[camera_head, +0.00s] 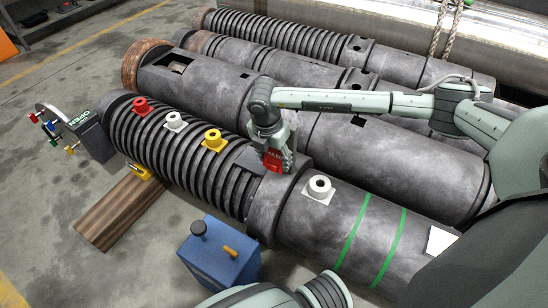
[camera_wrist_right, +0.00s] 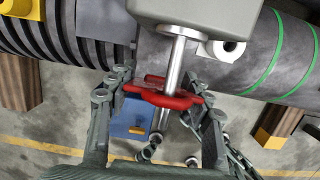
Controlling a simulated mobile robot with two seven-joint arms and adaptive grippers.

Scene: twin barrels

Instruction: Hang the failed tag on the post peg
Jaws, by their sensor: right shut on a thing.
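My right gripper (camera_head: 275,160) is shut on a red tag (camera_head: 273,161) over the near barrel, beside its thick collar. In the wrist view the red piece (camera_wrist_right: 165,97) lies between the fingers of the gripper (camera_wrist_right: 160,105), with a shiny metal rod (camera_wrist_right: 175,70) crossing it. Whether the tag touches the barrel cannot be told. A blue box (camera_head: 215,262) stands on the floor in front of the barrel, with a dark knobbed post and an orange peg (camera_head: 230,252). Which piece is the post peg is unclear. My left gripper is out of view.
The near barrel (camera_head: 320,235) carries red (camera_head: 141,106), white (camera_head: 175,122) and yellow (camera_head: 213,140) fittings, plus a white ring fitting (camera_head: 319,189). Several large barrels lie behind. A dark box (camera_head: 90,135) marked OPEN and a wooden beam (camera_head: 125,212) are at left.

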